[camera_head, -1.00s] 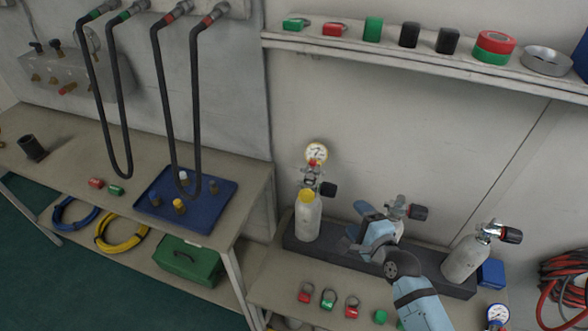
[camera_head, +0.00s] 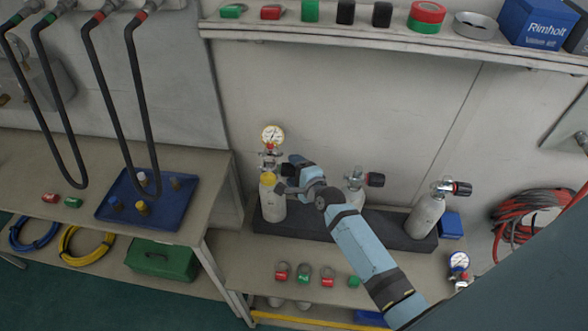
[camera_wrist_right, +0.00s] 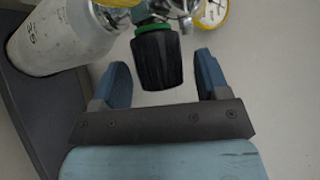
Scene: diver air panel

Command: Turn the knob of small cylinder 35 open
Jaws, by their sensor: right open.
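Small cylinder 35 is most likely the pale grey left cylinder (camera_head: 273,208) with a yellow collar, standing upright in a dark rack. A pressure gauge (camera_head: 272,135) sits on its valve. The fingers are open, with a gap on both sides of the knob. In the head view my right gripper (camera_head: 284,180) hides the knob. My left gripper is out of view.
A middle cylinder (camera_head: 355,196) and a right cylinder (camera_head: 426,215) stand in the same dark rack (camera_head: 310,228). My right forearm passes in front of the rack. Red and green tags (camera_head: 303,273) lie on the bench in front. A shelf (camera_head: 400,42) runs above.

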